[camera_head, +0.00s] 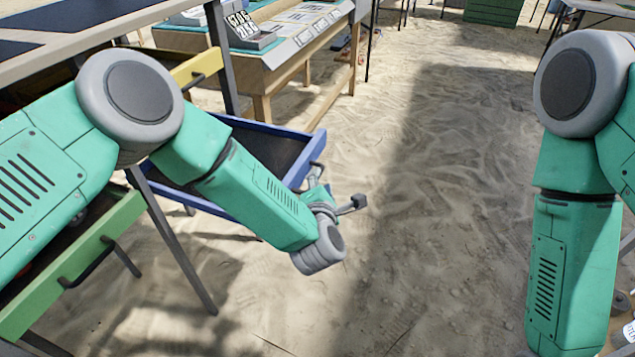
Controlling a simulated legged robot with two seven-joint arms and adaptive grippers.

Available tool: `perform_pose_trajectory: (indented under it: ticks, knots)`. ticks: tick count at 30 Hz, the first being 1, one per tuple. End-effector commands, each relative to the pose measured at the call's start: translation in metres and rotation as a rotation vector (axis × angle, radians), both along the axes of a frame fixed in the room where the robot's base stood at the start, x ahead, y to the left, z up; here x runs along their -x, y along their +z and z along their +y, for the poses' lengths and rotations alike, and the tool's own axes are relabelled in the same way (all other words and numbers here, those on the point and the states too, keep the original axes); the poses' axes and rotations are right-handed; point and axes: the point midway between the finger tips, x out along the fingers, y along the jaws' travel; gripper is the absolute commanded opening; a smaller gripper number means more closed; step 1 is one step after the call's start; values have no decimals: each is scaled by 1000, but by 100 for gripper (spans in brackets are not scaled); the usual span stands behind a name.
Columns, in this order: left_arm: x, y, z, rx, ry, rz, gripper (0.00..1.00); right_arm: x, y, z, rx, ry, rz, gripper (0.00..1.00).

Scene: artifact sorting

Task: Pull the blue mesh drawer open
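The blue mesh drawer (262,127) sticks out from under the table at left centre, with its dark mesh bottom showing. Its dark handle (318,168) is on the front, at the drawer's right end. My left arm crosses over the drawer and hides much of its near side and front. My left gripper (334,198) is at the drawer front, just below the handle. One dark-tipped finger points right; the rest is partly behind my wrist, so its grip on the handle is unclear. My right arm hangs at the right edge, its gripper out of view.
A green drawer (72,262) with a dark handle is at lower left, and a yellow drawer (197,66) is beyond the blue one. A metal table leg (172,240) stands close to my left arm. Sandy floor (430,200) in the middle is clear.

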Motion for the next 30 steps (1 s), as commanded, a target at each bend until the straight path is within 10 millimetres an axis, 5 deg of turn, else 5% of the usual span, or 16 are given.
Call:
perform_pose_trajectory:
  ticks: [8, 21, 30]
  knots:
    - [17, 5, 4, 6, -1, 0, 31, 2, 2, 2, 5, 0, -3, 40]
    - [101, 22, -6, -5, -2, 3, 31, 2, 0, -1, -2, 0, -2, 40]
    - [116, 25, -3, -2, 0, 1, 31, 1, 2, 2, 4, 0, -3, 40]
